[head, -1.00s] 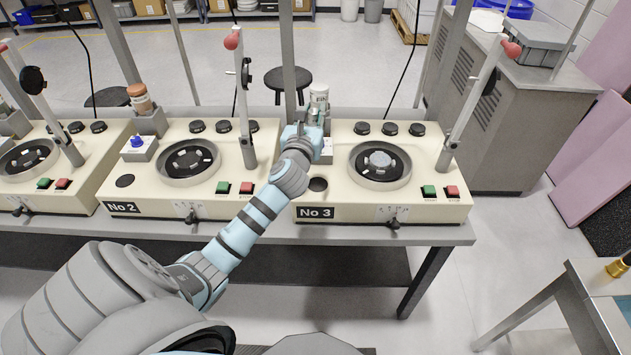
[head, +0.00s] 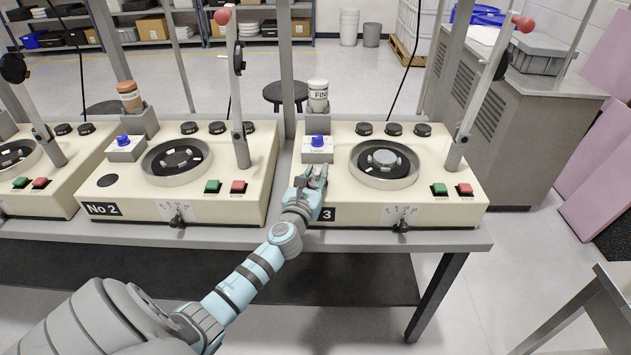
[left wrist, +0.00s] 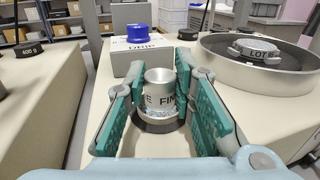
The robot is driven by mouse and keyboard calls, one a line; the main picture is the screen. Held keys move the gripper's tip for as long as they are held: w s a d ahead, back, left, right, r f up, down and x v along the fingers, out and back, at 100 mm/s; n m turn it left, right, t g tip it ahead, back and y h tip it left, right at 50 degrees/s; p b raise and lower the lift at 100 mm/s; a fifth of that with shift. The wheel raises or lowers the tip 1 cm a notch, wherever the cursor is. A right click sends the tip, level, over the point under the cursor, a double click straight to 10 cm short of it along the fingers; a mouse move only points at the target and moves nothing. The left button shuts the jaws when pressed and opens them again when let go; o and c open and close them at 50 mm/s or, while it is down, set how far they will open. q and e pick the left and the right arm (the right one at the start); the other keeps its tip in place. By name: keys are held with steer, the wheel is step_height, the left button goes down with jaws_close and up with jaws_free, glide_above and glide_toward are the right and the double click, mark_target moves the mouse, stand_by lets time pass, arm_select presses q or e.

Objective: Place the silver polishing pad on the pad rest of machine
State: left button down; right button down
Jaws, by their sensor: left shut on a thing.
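The silver polishing pad (left wrist: 160,95) is a small upright metal cylinder marked FINE, between the teal fingers of my left gripper in the left wrist view. My left gripper (head: 317,172) is shut on it at the front left of machine No 3 (head: 430,212). The dark round pad rest (left wrist: 158,124) shows around the pad's foot. Whether the pad touches it, I cannot tell. In the head view my gripper hides the rest and most of the pad. My right gripper is out of view.
Behind my gripper stands the drip block with a blue knob (head: 318,142), and a FINE bottle (head: 318,95) behind that. To the right is the round polishing bowl (head: 384,165) with a metal weight in it. A lever post (head: 462,140) rises at the machine's right.

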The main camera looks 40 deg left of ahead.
arm_select(q)
steer(key=c, duration=1.4)
jaws_free()
steer(key=shift+o, duration=0.2)
steer(key=shift+r, duration=0.2)
steer(key=p+v, duration=0.1)
steer(key=v, duration=1.1)
steer(key=shift+f, duration=0.2)
